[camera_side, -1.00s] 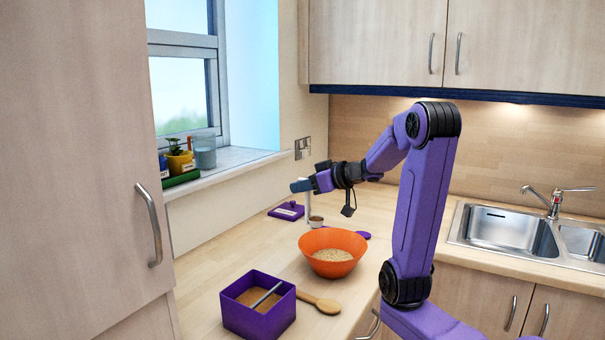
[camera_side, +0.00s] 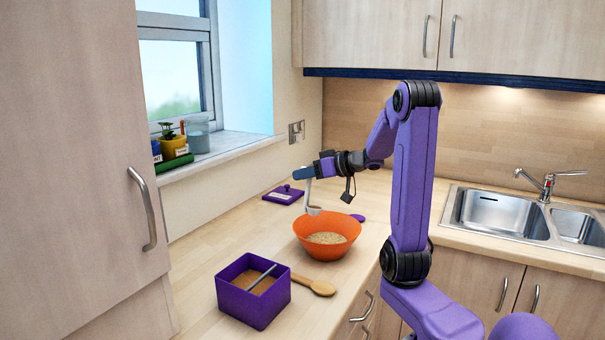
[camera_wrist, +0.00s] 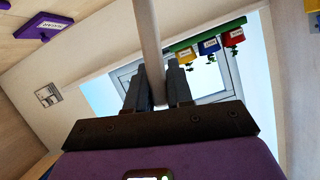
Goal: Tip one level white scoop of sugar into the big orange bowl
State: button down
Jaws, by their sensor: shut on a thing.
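My gripper (camera_side: 302,173) is shut on the upright handle of the white scoop (camera_side: 307,192). The scoop's small cup (camera_side: 313,211) hangs at the lower end, by the far rim of the big orange bowl (camera_side: 327,247). I cannot tell whether the cup is over the rim or just behind it, nor what it holds. The bowl has a pale grainy layer inside. In the wrist view the pale handle (camera_wrist: 150,45) runs between my two fingers; the cup is out of sight. A purple box (camera_side: 254,305) with brown sugar and a grey bar stands at the front.
A wooden spoon (camera_side: 318,287) lies between box and bowl. A purple lid (camera_side: 283,194) lies behind left of the bowl. A purple item (camera_side: 357,217) lies partly hidden behind it. The sink (camera_side: 500,212) is right; small pots (camera_side: 172,144) stand on the sill. The left counter is clear.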

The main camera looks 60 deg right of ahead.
jog(key=d, duration=0.1)
jog(key=d+f+m, duration=0.1)
jog(key=d+f+y, duration=0.1)
jog(key=shift+d+m, duration=0.25)
jog(key=shift+m, duration=0.05)
jog(key=shift+s+d, duration=0.1)
jog(key=shift+d+f+m+t+y, duration=0.3)
jog(key=shift+d+f+m+y, duration=0.2)
jog(key=shift+d+f+m, duration=0.15)
jog(key=shift+d, duration=0.15)
dwell(0.7)
jog(key=shift+d+f+m+y, duration=0.2)
jog(key=shift+d+m, duration=0.2)
jog(key=shift+m, duration=0.1)
jog(key=shift+d+f+m+y, duration=0.15)
jog(key=shift+d+m+y, duration=0.05)
jog(key=shift+d+m, duration=0.2)
jog(key=shift+f, duration=0.1)
